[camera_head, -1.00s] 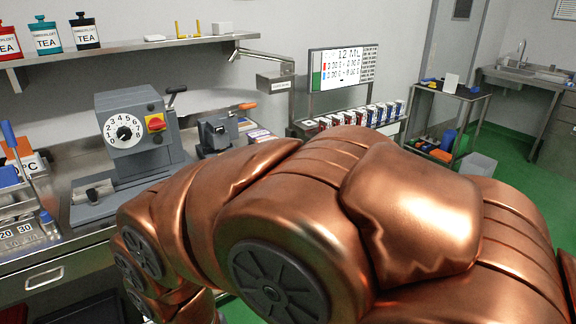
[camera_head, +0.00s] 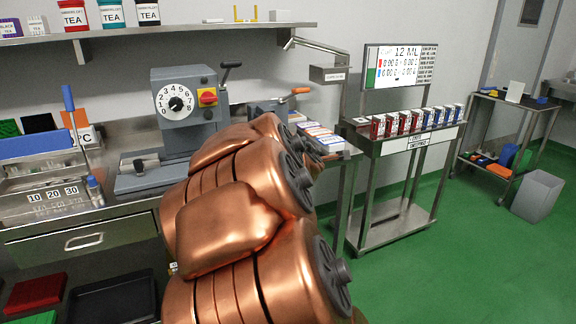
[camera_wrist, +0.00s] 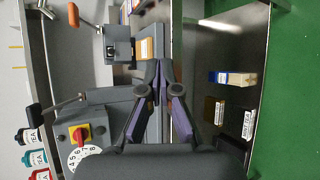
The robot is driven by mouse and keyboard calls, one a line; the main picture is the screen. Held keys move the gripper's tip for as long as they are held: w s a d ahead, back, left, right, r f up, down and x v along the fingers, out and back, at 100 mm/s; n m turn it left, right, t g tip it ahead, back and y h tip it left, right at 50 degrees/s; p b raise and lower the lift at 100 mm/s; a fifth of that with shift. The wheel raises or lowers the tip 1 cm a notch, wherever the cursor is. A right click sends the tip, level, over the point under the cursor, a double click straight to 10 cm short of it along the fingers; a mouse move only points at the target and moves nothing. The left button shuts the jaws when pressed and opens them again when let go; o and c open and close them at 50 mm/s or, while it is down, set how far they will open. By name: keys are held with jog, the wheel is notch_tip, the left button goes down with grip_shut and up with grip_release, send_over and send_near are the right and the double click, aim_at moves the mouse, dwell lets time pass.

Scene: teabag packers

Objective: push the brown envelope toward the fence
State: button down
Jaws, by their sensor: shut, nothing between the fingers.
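In the wrist view, a small orange-brown flat piece with a pale label (camera_wrist: 146,48), which looks like the brown envelope, lies on a grey plate beside the small grey press (camera_wrist: 118,46). My gripper (camera_wrist: 163,66) is shut and empty. Its fingertips appear just beside the brown piece; I cannot tell whether they touch it. In the head view my copper arm hides the gripper and the brown piece. The press with its orange handle (camera_head: 300,90) shows there behind my arm. I cannot make out the fence for certain.
A grey dial machine (camera_head: 187,105) stands on the steel bench left of my arm. In the wrist view a blue-and-tan packet (camera_wrist: 232,78) and a brown packet (camera_wrist: 209,108) lie on the steel top. A rack of boxes (camera_head: 410,122) stands to the right.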

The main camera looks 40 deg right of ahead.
jog(key=w+d+f+n+t+b, duration=0.3)
jog(key=w+d+n+t+b, duration=0.2)
jog(key=d+n, duration=0.45)
jog(key=w+f+n+t+y+b, duration=0.4)
jog(key=f+n, duration=0.4)
jog(key=n, duration=0.4)
jog(key=shift+y, duration=0.5)
jog(key=shift+r+p+x, duration=0.15)
jog(key=shift+p+x, duration=0.3)
jog(key=shift+x, duration=2.9)
jog(key=shift+r+p+x, duration=0.1)
jog(key=shift+p+x, duration=0.3)
jog(key=shift+x, duration=2.95)
jog(key=shift+d, duration=0.1)
